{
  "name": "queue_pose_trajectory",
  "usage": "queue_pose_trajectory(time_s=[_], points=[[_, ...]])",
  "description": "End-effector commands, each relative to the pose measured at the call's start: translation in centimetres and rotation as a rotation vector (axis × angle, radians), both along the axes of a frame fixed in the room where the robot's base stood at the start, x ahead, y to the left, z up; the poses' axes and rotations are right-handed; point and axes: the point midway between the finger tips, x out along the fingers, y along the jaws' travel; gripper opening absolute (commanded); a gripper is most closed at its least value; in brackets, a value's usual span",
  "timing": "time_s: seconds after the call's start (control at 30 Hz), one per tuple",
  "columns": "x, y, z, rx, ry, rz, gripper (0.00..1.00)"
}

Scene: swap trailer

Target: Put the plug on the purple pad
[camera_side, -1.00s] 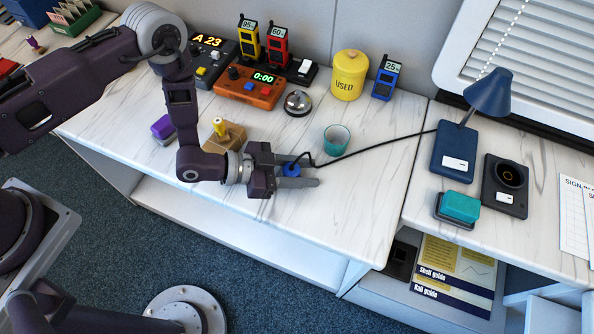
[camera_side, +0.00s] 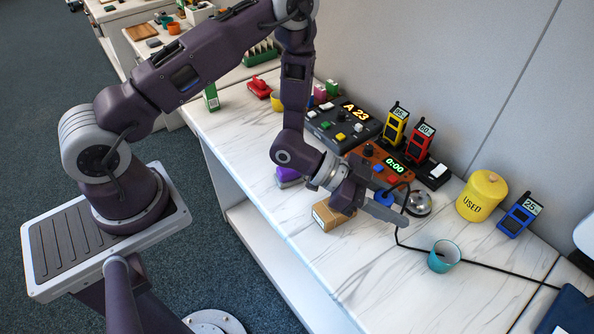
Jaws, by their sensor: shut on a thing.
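My gripper (camera_side: 385,212) is shut on the blue plug (camera_side: 382,198), which shows partly between the fingers. A black cord runs from the plug down past the teal cup and off to the right. The gripper is beside the cardboard block (camera_side: 330,216), close to the bell. The purple pad (camera_side: 288,175) is on the worktop left of the gripper, behind my wrist link, which hides part of it. I cannot tell the plug's exact height above the worktop.
The bell (camera_side: 418,203) and orange timer (camera_side: 380,166) are close behind the gripper. The teal cup (camera_side: 444,257) stands to the right by the cord. The yellow canister (camera_side: 481,196) and blue handset (camera_side: 519,216) stand further right. The worktop's front is clear.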

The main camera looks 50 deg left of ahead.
Motion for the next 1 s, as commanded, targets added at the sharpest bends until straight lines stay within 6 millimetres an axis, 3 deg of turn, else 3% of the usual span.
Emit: queue_pose_trajectory(time_s=[0.03,0.17,0.3,0.43,0.57,1.0], points=[[0.9,2.7,0.5,0.000,-0.004,0.024,0.00],[1.7,10.3,1.7,0.002,-0.003,0.071,0.00],[0.5,18.7,2.6,0.001,0.000,0.123,0.00],[-1.5,23.9,3.0,0.000,0.000,0.155,0.00],[-2.8,26.2,3.0,-0.002,0.001,0.168,0.00],[-3.1,26.5,-5.8,-0.002,0.001,0.167,0.00]])
